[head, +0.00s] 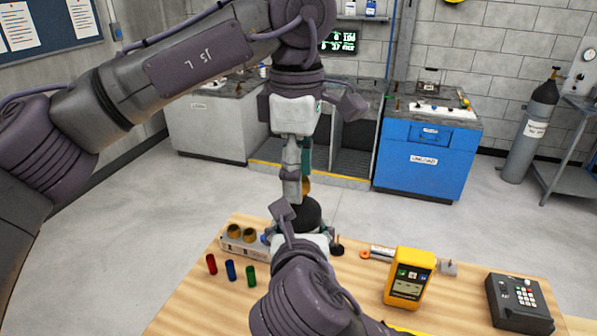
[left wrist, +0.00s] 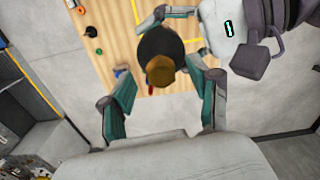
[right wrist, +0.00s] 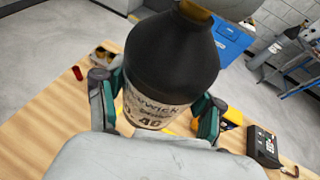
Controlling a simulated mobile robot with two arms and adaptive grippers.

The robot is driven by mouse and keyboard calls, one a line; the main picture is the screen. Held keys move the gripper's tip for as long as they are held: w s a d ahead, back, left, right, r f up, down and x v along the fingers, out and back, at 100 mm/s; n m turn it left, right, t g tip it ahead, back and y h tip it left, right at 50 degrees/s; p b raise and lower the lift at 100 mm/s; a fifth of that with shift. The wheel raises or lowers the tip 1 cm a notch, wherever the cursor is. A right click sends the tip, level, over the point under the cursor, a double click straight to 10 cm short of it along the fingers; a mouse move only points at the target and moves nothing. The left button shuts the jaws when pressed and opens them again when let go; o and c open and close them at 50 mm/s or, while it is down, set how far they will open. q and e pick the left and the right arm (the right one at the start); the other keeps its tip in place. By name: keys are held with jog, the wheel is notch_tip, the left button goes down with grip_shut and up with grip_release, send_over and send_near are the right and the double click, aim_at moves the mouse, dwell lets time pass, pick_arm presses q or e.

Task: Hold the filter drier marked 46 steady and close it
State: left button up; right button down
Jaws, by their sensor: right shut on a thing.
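My left gripper (head: 300,188) points down right above the drier. Its fingers are spread on both sides of the brass piece, with gaps visible in the left wrist view.
The wooden table (head: 200,307) holds a tray with two brass round pieces (head: 234,231), red (head: 211,264), blue and green cylinders, a yellow meter (head: 409,278) and a black keypad box (head: 519,305). A blue cabinet (head: 428,155) stands behind, beyond clear floor.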

pick_arm(q)
jog(key=shift+r, duration=0.1)
notch_tip(320, 180, up, 12)
dwell(0.6)
jog(key=shift+w+f, duration=0.1)
jog(key=shift+f, duration=0.1)
dwell(0.3)
